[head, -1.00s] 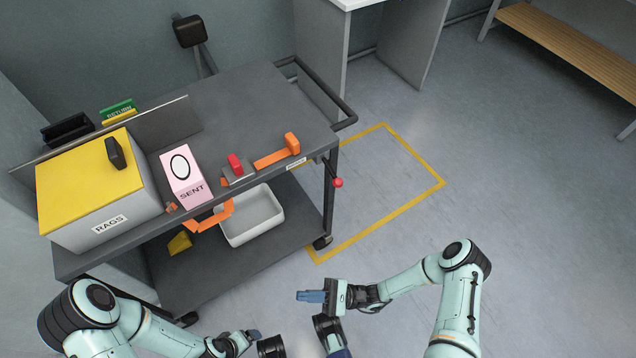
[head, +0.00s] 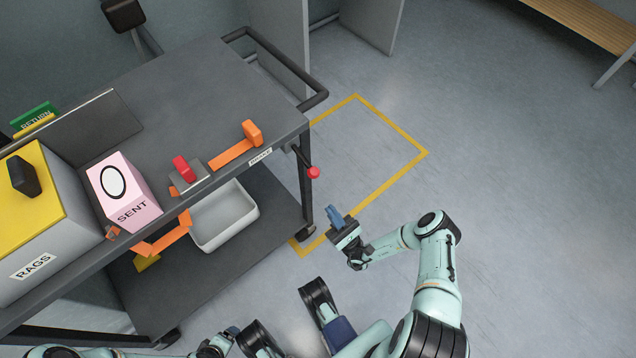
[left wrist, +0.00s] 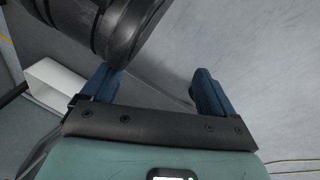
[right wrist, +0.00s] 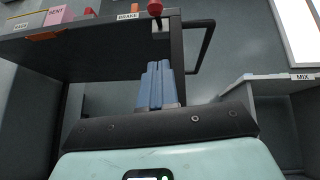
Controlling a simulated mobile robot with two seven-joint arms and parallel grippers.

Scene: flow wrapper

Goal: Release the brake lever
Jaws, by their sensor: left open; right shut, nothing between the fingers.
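The brake lever is a dark rod with a red knob (head: 313,172) at the cart's near right corner, beside the BRAKE label (head: 260,157). The red knob also shows at the top of the right wrist view (right wrist: 155,7), above my fingers. My right gripper (head: 334,214) is shut and empty, below and right of the knob, apart from it. Its blue fingers (right wrist: 157,85) are together in the right wrist view. My left gripper (left wrist: 155,92) is open and empty, low by my base. In the head view it is only partly seen at the bottom edge.
The grey cart (head: 190,95) carries a RAGS box (head: 60,225), a pink SENT box (head: 125,190) and orange parts (head: 235,150). A white bin (head: 225,215) sits on its lower shelf. The floor inside the yellow outline (head: 375,150) is clear.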

